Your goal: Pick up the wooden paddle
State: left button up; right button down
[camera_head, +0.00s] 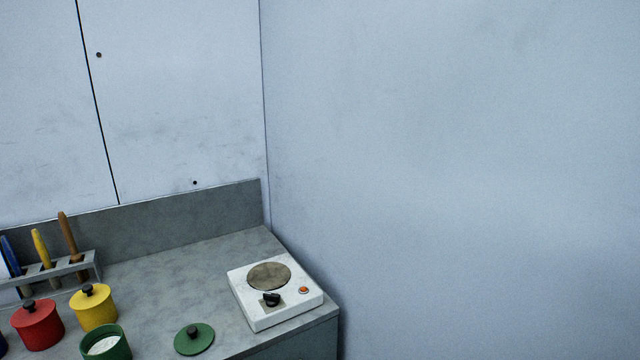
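In the head view, a brown, wood-coloured handle (69,238), likely the wooden paddle, stands upright in a grey rack (88,266) at the left, tilted slightly left. Its lower part is partly hidden by the rack. A yellow handle (41,247) and a blue one (11,254) stand in the same rack to its left. Neither of my grippers is in view.
On the grey counter (180,262) stand a red lidded pot (38,327), a yellow lidded pot (93,310) and an open green pot (107,342) with white contents. A green lid (194,340) lies beside a white hotplate (275,290). Walls bound the back and right.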

aim_at(83, 275)
jog(key=u, duration=1.35)
